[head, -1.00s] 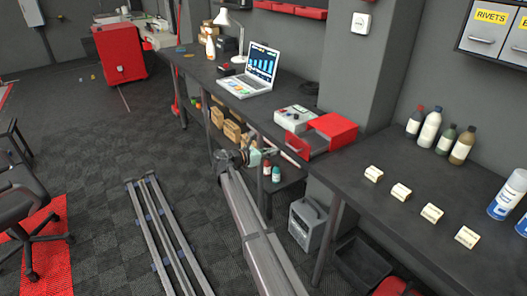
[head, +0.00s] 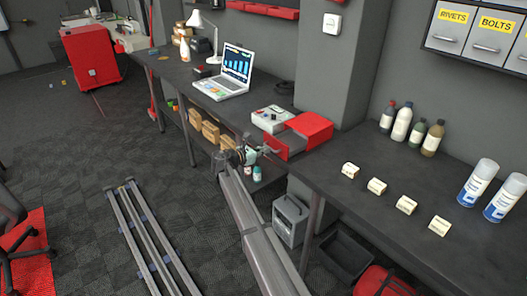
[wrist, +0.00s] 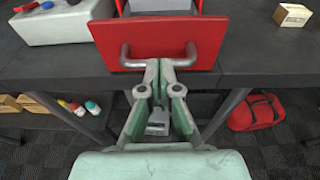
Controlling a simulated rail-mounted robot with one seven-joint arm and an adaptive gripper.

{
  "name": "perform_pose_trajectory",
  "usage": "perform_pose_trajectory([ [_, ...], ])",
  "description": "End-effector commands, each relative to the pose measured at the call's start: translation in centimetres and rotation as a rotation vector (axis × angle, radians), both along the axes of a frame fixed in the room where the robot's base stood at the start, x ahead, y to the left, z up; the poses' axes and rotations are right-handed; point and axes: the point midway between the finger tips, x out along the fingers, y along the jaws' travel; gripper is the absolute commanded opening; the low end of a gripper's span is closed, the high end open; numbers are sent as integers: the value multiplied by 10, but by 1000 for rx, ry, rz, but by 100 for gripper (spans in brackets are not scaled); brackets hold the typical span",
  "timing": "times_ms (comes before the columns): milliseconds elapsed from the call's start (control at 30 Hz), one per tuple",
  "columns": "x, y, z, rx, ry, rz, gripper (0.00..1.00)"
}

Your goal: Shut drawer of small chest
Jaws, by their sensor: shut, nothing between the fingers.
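The small red chest (head: 316,126) stands on the dark bench in the head view. Its drawer (head: 284,145) is pulled out toward my arm. The wrist view shows the red drawer front (wrist: 155,42) with a grey bar handle (wrist: 130,60) across it. My gripper (wrist: 160,68) is shut and empty, with its fingertips at the middle of the handle. I cannot tell whether they touch it. In the head view my gripper (head: 262,150) is just in front of the drawer front. The drawer's inside is partly visible behind its front.
A white box with knobs (head: 270,118) stands close left of the drawer. A laptop (head: 236,70) is farther left. Several small cream blocks (head: 376,187) lie on the bench to the right. A red bag (wrist: 256,112) is on the floor below. The bench edge runs under the drawer.

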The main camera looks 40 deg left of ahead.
Motion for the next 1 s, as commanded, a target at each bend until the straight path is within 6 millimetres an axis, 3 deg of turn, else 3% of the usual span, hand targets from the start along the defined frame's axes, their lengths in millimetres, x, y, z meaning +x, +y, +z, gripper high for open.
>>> perform_pose_trajectory([
  [400,96,-21,-1,1,0,-3,0],
  [500,111,-28,-1,1,0,-2,0],
  [1000,119,-31,2,0,-3,0,0],
])
